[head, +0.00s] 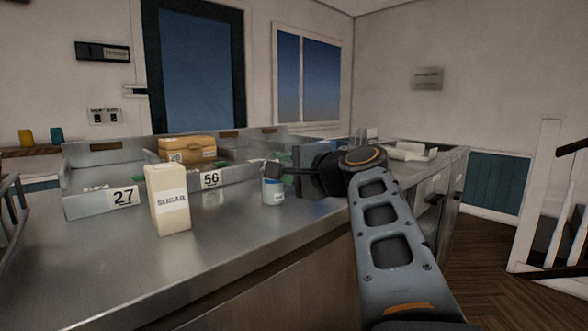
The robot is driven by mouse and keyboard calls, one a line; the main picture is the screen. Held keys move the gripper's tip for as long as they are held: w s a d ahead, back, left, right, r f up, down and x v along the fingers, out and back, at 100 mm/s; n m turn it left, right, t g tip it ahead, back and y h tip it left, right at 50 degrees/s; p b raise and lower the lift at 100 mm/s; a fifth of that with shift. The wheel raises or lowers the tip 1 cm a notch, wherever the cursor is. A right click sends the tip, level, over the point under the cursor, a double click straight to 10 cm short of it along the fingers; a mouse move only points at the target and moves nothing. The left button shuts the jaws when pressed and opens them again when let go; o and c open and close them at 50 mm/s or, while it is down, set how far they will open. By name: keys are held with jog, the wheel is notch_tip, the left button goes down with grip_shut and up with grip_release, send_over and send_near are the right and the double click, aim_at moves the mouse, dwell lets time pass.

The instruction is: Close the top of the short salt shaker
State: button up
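A small, short white-and-blue container (273,192), which looks like the salt shaker, stands upright on the steel counter (240,230), right of the bin labelled 56. Its label is too small to read. My gripper (274,169) reaches in from the right, with its dark finger end just above or beside the container's top. I cannot tell whether they touch. The fingers overlap in this view, so their opening is hidden. The container's lid is partly hidden behind the gripper, and I cannot tell whether it is open or shut.
A tall cream sugar carton (168,200) stands left of the container, near the counter's front. Steel bins with labels 27 (123,197) and 56 (211,179) line the back, with a tan box (188,149) among them. The counter's front middle is clear.

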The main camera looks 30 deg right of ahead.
jog(key=s+d+r+b, duration=0.1)
jog(key=s+d, duration=0.1)
jog(key=s, duration=1.1)
jog(key=shift+s+r+b, duration=0.3)
